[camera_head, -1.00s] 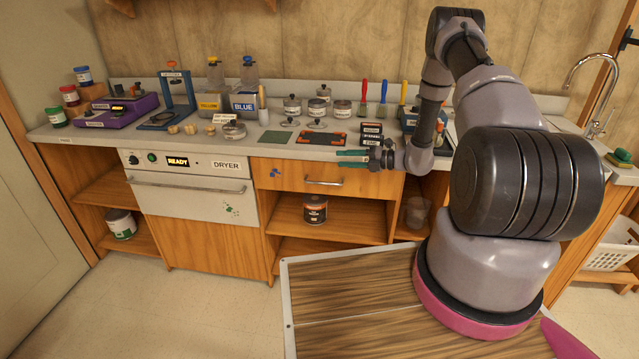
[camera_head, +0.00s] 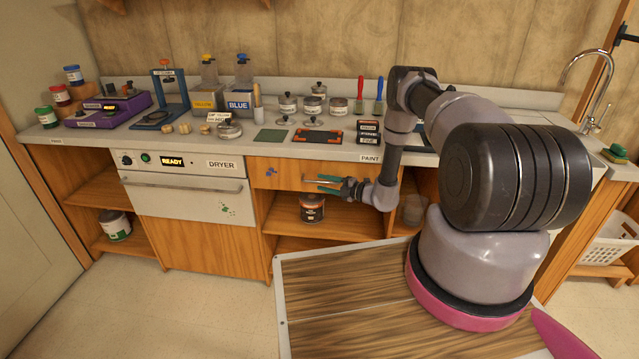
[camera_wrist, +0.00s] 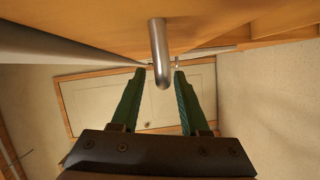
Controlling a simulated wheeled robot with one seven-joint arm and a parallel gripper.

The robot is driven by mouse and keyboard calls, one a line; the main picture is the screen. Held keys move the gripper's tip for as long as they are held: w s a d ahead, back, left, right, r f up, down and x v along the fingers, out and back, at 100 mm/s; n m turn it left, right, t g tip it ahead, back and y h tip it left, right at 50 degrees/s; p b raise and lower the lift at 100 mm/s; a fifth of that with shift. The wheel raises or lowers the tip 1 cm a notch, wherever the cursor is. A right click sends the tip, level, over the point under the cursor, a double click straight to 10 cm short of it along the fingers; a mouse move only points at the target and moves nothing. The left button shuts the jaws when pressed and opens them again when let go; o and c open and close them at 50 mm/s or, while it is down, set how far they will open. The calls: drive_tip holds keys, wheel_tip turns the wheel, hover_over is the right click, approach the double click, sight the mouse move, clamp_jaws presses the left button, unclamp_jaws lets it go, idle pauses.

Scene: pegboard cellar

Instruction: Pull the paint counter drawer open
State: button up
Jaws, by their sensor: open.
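The paint counter drawer (camera_head: 283,174) has a wooden front below the worktop, to the right of the dryer, and looks shut. A small blue mark is on its left part. Its metal bar handle (camera_wrist: 159,50) shows in the wrist view, with its near end between my two green fingers. In the wrist view my gripper (camera_wrist: 159,72) has a finger on each side of the handle, with gaps showing. I cannot tell how deep the handle sits between them.
The dryer (camera_head: 187,187) with its own bar handle stands left of the drawer. A dark can (camera_head: 312,208) sits on the shelf below. The worktop (camera_head: 262,148) above carries jars, a dark mat and small boxes. The floor (camera_head: 190,310) in front of the dryer is clear.

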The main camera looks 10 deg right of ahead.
drive_tip(key=shift+x, duration=1.1)
clamp_jaws()
idle(0.7)
